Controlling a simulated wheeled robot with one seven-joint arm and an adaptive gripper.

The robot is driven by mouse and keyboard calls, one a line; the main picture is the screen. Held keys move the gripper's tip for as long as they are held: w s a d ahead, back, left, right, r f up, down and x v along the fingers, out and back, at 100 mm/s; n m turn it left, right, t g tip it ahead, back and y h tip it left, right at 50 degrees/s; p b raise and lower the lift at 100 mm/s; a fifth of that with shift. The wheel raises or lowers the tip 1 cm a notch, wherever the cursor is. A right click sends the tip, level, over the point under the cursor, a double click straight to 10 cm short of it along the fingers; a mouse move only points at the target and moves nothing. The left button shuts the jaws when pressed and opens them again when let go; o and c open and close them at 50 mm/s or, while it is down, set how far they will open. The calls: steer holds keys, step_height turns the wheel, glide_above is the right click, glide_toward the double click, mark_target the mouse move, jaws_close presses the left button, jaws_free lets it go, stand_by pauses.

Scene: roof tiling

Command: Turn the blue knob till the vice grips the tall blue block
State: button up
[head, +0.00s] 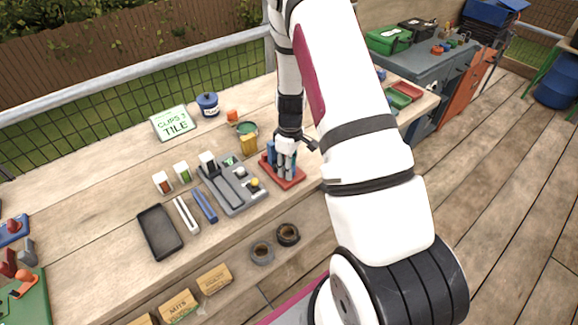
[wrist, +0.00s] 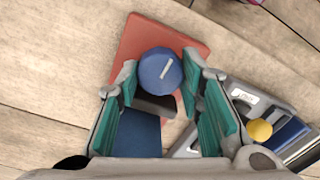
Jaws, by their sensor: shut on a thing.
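The vice's red base (head: 295,184) stands on the bench under my gripper in the head view, and its red plate (wrist: 135,50) fills the upper middle of the wrist view. The round blue knob (wrist: 160,72) has a white line slanting up to the right. My gripper (wrist: 159,77) is shut on the knob, a finger on each side; it points down over the vice in the head view (head: 284,165). A dark jaw (wrist: 155,104) lies just below the knob. The blue block (wrist: 137,133) shows below that jaw, partly hidden by the left finger; I cannot tell whether it is gripped.
A grey tray (head: 232,190) with a yellow knob (wrist: 259,130) lies close beside the vice. A yellow block (head: 249,144) and a green-rimmed pot (head: 245,129) stand behind. The black tray (head: 160,232) is farther left. Bare bench (wrist: 50,60) shows left of the vice.

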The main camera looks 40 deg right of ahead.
steer(key=shift+m+b, duration=0.4)
steer(key=shift+m, duration=2.3)
steer(key=o, duration=0.9)
step_height(320, 180, up, 12)
steer(key=shift+d, duration=0.3)
